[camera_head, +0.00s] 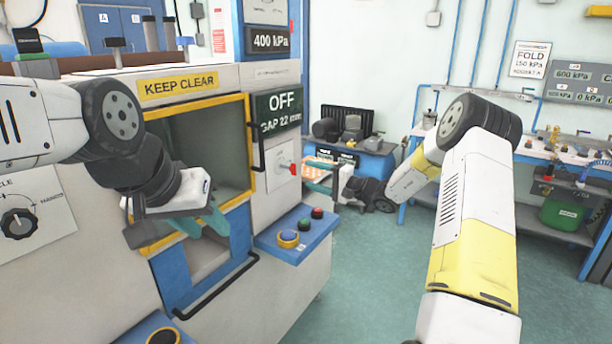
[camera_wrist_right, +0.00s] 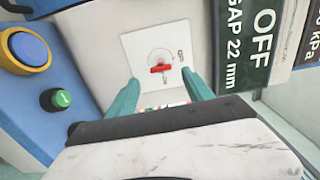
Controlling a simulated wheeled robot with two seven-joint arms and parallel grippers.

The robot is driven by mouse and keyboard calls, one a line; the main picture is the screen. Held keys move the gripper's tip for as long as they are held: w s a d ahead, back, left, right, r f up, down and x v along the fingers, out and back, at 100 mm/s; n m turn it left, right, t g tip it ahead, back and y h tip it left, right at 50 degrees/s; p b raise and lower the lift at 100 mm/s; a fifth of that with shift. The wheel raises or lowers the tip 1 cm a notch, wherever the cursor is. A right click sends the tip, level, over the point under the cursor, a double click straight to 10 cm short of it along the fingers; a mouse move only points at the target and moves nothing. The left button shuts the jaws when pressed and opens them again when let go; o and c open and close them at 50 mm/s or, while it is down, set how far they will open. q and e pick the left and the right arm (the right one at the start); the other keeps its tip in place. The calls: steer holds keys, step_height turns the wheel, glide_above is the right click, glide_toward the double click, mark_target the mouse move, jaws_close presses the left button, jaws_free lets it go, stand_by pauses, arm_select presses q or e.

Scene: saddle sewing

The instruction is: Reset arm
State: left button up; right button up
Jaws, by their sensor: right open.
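My right gripper (camera_head: 311,175) is in front of the machine's side panel, with its two teal fingers apart and nothing between them. In the right wrist view its fingers (camera_wrist_right: 163,88) point at a white plate with a red rotary switch (camera_wrist_right: 160,68), which appears between the fingertips; I see no contact. The red switch also shows in the head view (camera_head: 292,168), just left of the fingertips. My left gripper (camera_head: 205,226) hangs before the lower part of the machine's yellow-framed opening (camera_head: 200,150). Its teal fingers show partly, and their gap is unclear.
The machine's blue ledge (camera_head: 275,247) carries a blue button (camera_head: 288,239), a green one and a red one below the switch. An "OFF GAP 22 mm" sign (camera_head: 278,110) is above the switch. Blue benches stand behind. The green floor (camera_head: 365,280) is clear between machine and right arm.

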steer(key=s+a+r+n+g+h, duration=0.1)
steer(key=s+a+r+n+g, duration=0.15)
steer(key=s, duration=0.45)
steer(key=s+a+r+n+g+h, duration=0.1)
steer(key=s+r+n+g, duration=0.1)
steer(key=s+r, duration=0.35)
steer(key=s+a+r+n+g+h, duration=0.1)
steer(key=s+a+n+g, duration=0.15)
steer(key=s, duration=0.55)
steer(key=s+d+r+t+h, duration=0.1)
steer(key=s+d+h, duration=0.3)
steer(key=s+d, duration=0.3)
steer(key=s+d+r+t+h, duration=0.1)
steer(key=s+d+h, duration=0.4)
steer(key=s, duration=1)
steer(key=shift+d+r+n+t, duration=0.2)
steer(key=shift+d+n+t, duration=0.1)
steer(key=shift+d, duration=0.6)
